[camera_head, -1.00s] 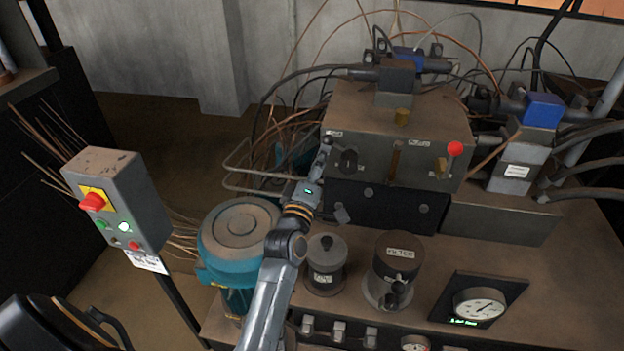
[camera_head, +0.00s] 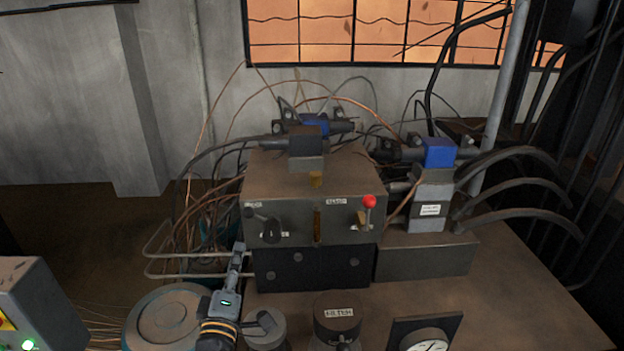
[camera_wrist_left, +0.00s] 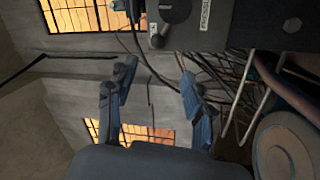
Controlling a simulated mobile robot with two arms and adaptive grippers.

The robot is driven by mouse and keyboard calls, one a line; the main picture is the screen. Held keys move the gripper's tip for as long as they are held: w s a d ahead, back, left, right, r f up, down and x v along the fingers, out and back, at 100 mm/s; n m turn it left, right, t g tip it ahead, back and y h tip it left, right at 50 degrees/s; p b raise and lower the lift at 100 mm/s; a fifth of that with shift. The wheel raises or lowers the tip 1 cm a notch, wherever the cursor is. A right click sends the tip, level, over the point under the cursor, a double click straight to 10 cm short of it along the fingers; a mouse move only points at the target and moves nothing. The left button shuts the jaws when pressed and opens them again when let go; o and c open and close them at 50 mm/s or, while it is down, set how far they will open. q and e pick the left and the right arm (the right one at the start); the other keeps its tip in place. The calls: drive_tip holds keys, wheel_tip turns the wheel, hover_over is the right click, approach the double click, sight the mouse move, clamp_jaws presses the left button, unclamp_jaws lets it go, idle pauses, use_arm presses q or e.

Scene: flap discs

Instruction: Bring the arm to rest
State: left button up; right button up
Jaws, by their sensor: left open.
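My left arm comes up from the bottom of the head view, with my left gripper (camera_head: 238,262) just in front of the left end of the grey control box (camera_head: 350,228). In the left wrist view the two fingers of my left gripper (camera_wrist_left: 152,100) stand wide apart with nothing between them. The box's black lever knob (camera_wrist_left: 158,41) shows beyond the fingers there. I cannot tell from the head view whether the gripper touches the box. My right gripper is not in view.
A round motor top (camera_head: 168,318) stands left of my arm. The filter canister (camera_head: 338,318) and a gauge (camera_head: 428,340) stand to the right. A red-knobbed lever (camera_head: 369,202) is on the box front. Cables and bent pipes crowd the left side. A switch box (camera_head: 38,305) is at lower left.

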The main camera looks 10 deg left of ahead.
use_arm(q)
drive_tip(key=s+d+f+m+g+h, duration=0.5)
drive_tip(key=s+d+f+m+g, duration=0.25)
drive_tip(key=s+f+m, duration=0.35)
drive_tip(key=s+a+f+m+g+y, duration=0.1)
drive_tip(key=s+f+m+g, duration=0.3)
drive_tip(key=s, duration=0.5)
drive_tip(key=s+f+m+g, duration=0.3)
drive_tip(key=s+m+g, duration=0.15)
drive_tip(key=s, duration=0.45)
wheel_tip(320, 180, down, 28)
drive_tip(key=s+g, duration=0.1)
drive_tip(key=s+a+f+g, duration=0.1)
drive_tip(key=s+a+f, duration=0.1)
drive_tip(key=s+f, duration=1.2)
drive_tip(key=s, duration=0.2)
drive_tip(key=shift+s+a+f+n+g+y, duration=0.3)
drive_tip(key=shift+a+f+n, duration=0.05)
drive_tip(key=shift+a, duration=0.05)
